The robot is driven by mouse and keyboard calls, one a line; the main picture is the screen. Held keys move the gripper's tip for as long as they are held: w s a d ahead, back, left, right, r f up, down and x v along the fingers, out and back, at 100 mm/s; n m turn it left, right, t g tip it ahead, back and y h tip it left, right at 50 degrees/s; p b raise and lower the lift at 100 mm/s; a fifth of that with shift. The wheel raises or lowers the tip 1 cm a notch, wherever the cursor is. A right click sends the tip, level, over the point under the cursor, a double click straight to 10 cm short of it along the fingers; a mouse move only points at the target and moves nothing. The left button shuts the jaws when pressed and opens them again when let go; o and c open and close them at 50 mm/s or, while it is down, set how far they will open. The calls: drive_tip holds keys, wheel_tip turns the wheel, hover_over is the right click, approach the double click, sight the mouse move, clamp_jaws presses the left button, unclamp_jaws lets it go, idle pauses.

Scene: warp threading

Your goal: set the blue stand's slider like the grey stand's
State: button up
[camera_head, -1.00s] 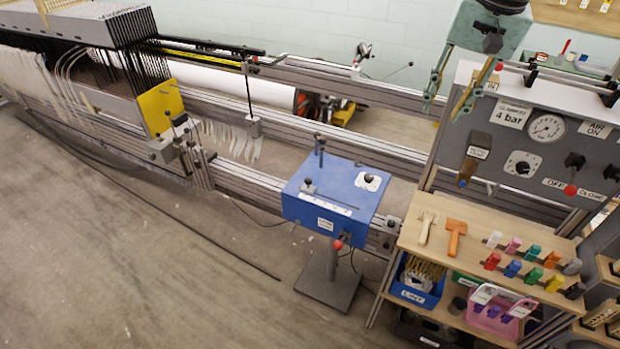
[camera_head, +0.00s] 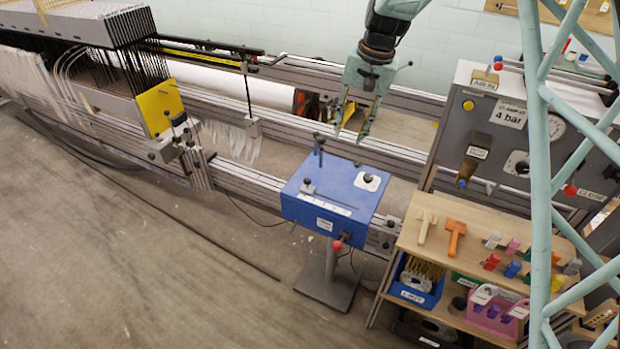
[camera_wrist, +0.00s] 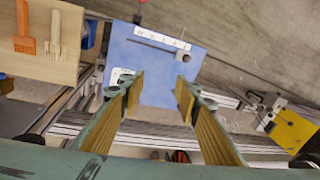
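The blue stand (camera_head: 330,195) has a blue box top on a grey post. A dark slider knob (camera_head: 308,186) is at the left end of the slot in its top, with a white scale strip beside it. In the wrist view the blue top (camera_wrist: 155,75) lies beyond the fingers, and the slider knob (camera_wrist: 197,57) shows at the right end of the slot. My gripper (camera_head: 353,128) is open and empty, above and behind the blue stand; its two fingers (camera_wrist: 160,88) are wide apart in the wrist view. I cannot make out a grey stand with a slider in either view.
Grey rails (camera_head: 245,180) run behind.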

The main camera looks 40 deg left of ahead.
hover_over(308, 178)
drive_tip(key=d, duration=0.3)
wheel_tip(308, 178, down, 9)
drive_tip(key=shift+w+a+g, duration=0.2)
drive_tip(key=shift+w+g, duration=0.2)
drive_tip(key=shift+w, duration=0.05)
drive_tip(key=shift+f, duration=0.15)
drive_tip(key=shift+b+x, duration=0.7)
drive_tip(key=shift+x, duration=6)
drive_tip(key=shift+d, duration=0.1)
clamp_jaws()
